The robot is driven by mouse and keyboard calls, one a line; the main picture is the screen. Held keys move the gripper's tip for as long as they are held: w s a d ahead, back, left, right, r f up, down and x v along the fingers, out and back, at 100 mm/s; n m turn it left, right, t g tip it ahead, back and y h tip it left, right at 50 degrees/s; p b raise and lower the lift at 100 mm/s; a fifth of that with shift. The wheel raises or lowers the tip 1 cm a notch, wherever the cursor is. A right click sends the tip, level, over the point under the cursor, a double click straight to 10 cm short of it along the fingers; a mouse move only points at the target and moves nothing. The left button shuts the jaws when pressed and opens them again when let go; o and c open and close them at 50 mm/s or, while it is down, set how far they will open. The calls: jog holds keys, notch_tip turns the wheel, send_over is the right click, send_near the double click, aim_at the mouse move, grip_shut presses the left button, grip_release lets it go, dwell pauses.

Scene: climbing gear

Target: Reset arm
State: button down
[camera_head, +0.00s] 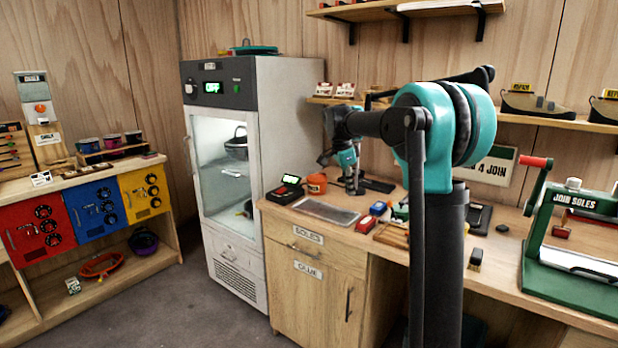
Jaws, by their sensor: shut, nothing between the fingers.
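My arm rises at the right of the middle in the head view and reaches over the wooden workbench (340,226). My gripper (354,188) points down over the back part of the bench, near an orange pot (317,183). It is shut and holds nothing. From this view I cannot tell whether its fingertips touch the bench top. My own upper arm hides part of the bench and the wall behind it.
A glass-door cabinet (247,75) stands left of the bench. A green press (575,230) marked "JOIN SOLES" stands at the right. Small tools and a grey tray (326,212) lie on the bench. Red, blue and yellow lockers (92,207) are far left. Shelves hang above.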

jog(key=s+d+f+n+t+y, duration=0.1)
jog(key=s+f+n, duration=0.4)
jog(key=s+f, duration=0.3)
jog(key=s+d+f+n+t, duration=0.1)
jog(key=s+f+n, duration=0.4)
jog(key=s, duration=1)
jog(key=s+d+f+n+y, duration=0.1)
jog(key=s+d+f+n, duration=0.2)
jog(key=s+f, duration=0.7)
jog(key=shift+s+d+f+n+t+y, duration=0.2)
jog(key=shift+s+f+n+t+y, duration=0.15)
jog(key=shift+s+n, duration=0.85)
